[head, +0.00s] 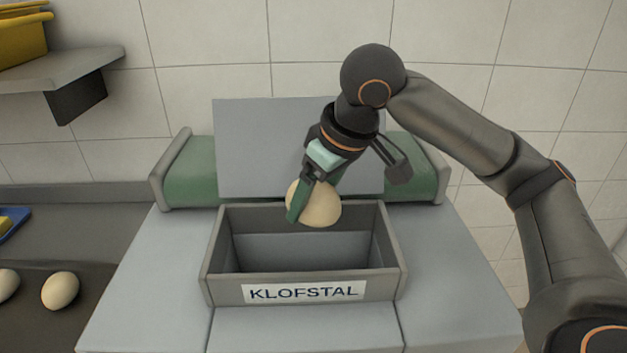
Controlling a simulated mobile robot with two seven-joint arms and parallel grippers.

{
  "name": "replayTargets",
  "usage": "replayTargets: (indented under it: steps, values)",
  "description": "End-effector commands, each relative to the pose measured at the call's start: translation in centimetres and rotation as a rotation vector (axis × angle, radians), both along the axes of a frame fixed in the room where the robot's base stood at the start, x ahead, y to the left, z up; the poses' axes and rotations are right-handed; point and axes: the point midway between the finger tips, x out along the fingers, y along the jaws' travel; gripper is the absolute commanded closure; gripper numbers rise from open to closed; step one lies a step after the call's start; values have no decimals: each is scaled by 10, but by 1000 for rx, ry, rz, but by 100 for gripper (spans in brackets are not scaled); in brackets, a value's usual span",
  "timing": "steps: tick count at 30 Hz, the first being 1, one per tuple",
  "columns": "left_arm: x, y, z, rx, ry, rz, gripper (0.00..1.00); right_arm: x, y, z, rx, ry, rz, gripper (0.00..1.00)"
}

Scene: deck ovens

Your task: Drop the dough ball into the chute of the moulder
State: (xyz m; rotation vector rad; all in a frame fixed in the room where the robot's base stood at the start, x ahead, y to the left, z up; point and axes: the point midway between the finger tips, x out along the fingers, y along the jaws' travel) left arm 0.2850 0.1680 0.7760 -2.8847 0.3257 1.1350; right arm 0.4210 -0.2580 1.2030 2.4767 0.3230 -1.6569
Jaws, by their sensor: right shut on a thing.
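My right gripper (311,205) is shut on a pale dough ball (322,208). It holds the ball over the back part of the open chute (211,262), a grey rectangular box on top of the moulder (140,282). The front wall of the chute carries a label reading "KLOFSTAL". The ball appears to be at or just above the rim; its exact height is hard to tell. A grey upright plate and a green belt (190,178) stand behind the chute. My left gripper is not in view.
Two more dough balls (60,291) lie on a dark surface at the lower left, one cut by the frame edge. A blue tray (14,226) with something yellow is behind them. A grey shelf (62,68) with a yellow container (22,38) hangs at the upper left.

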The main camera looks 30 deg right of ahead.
Motion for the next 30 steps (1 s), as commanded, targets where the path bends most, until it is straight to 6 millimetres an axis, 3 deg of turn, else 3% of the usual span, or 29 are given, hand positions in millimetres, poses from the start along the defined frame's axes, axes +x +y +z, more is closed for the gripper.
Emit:
replayTargets:
  steps: [10,11,16,25,30]
  values:
    - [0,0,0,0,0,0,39,0,0,-4,1,-2,0,84]
    - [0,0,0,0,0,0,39,0,0,-4,1,-2,0,19]
    - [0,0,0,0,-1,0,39,0,0,-4,0,-1,0,0]
    - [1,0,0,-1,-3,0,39,-1,0,-1,0,-1,0,0]
    - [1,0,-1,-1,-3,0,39,-9,-2,20,2,-6,1,0]
